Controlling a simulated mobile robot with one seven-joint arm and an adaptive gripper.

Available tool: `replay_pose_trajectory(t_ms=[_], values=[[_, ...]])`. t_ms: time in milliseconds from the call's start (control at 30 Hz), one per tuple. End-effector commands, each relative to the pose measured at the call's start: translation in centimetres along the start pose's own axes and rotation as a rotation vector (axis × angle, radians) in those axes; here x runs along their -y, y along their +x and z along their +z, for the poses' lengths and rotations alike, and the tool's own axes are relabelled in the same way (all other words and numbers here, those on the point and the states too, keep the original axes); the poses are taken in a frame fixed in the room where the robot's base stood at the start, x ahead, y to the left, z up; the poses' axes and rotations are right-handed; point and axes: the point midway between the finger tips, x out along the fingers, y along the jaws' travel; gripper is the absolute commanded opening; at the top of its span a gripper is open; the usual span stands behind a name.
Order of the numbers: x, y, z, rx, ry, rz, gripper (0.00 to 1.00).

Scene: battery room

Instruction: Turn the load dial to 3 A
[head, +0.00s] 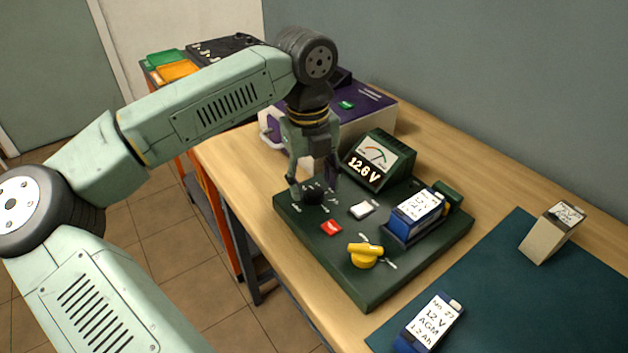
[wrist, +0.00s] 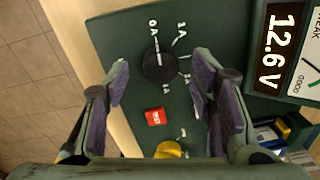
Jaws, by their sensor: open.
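The load dial (wrist: 158,67) is a round black knob on the dark green test board (head: 330,262). Its white pointer line is toward the 0 A mark. The 1 A mark shows to the upper right; the marks further round are small or partly hidden by a finger. In the head view the dial (head: 314,197) sits below my gripper (head: 313,186). My gripper is open, its fingers on either side of the dial in the wrist view (wrist: 160,72), with gaps visible to the knob. I cannot tell the exact height of the fingertips.
On the board are a red switch (head: 331,228), a white switch (head: 363,208), a yellow knob (head: 364,255), a meter (head: 370,160) reading 12.6 V and a blue battery (head: 416,212). Another battery (head: 431,322) lies on the dark mat (head: 484,290). A purple-topped box (head: 377,103) stands behind.

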Motion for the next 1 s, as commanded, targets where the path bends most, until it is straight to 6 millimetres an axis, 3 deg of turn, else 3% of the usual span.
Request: replay_pose_trajectory(t_ms=[167, 433, 1000], values=[[0.0, 1.2, 0.0, -0.001, 0.001, -0.001, 0.51], [0.0, 1.4, 0.0, 0.001, 0.001, -0.001, 0.51], [0.0, 1.3, 0.0, 0.0, 0.001, -0.001, 0.13]])
